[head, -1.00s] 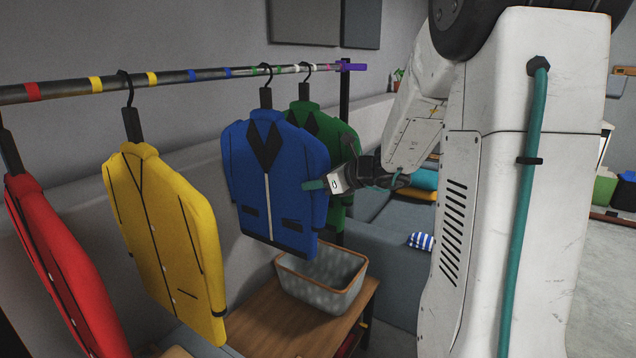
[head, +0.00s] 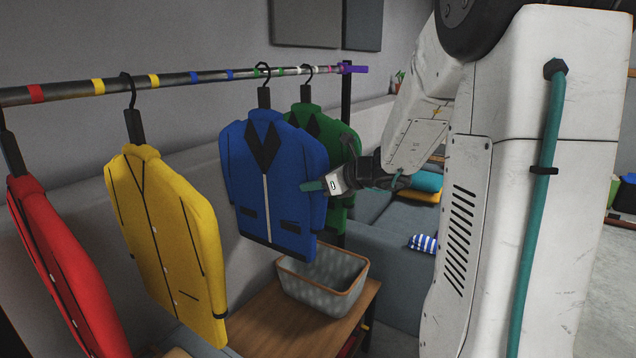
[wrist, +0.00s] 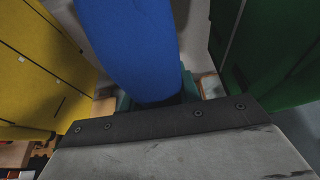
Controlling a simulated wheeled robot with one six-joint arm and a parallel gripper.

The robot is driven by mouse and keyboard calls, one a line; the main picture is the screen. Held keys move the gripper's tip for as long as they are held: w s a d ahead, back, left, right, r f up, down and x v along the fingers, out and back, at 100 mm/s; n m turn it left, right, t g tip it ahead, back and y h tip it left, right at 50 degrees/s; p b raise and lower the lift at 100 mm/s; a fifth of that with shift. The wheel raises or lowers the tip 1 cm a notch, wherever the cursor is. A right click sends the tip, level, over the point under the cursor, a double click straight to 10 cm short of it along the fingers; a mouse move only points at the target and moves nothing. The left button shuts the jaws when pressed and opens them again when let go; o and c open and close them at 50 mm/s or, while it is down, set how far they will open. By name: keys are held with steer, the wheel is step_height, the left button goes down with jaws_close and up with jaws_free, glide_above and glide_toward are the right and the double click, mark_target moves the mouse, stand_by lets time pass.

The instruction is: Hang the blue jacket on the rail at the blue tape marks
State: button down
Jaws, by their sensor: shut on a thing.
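The blue jacket (head: 240,185) hangs upright from a dark hanger, in front of the green jacket. Its hook overlaps the rail (head: 65,92), right of the two blue tape marks (head: 194,77) and (head: 229,74), near a green mark. I cannot tell whether the hook bears on the rail. My gripper (head: 313,186) is shut on the jacket's right side in the head view. In the wrist view, the blue jacket (wrist: 130,45) stands between the teal fingers of my gripper (wrist: 155,100); the exact contact is partly hidden.
The yellow jacket (head: 165,240) and red jacket (head: 65,270) hang left. The green jacket (head: 340,145) hangs close behind at right, near the purple rail end (head: 352,69). A grey basket (head: 320,288) stands on a wooden table (head: 265,325) below. The rail is free between yellow and blue jackets.

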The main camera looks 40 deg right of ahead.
steer(key=s+a, duration=0.5)
steer(key=a, duration=0.9)
steer(key=shift+s+a, duration=0.2)
steer(key=shift+a, duration=0.2)
stand_by(1.0)
steer(key=shift+f, duration=0.2)
stand_by(0.4)
steer(key=c, duration=0.9)
jaws_free()
steer(key=shift+f, duration=0.1)
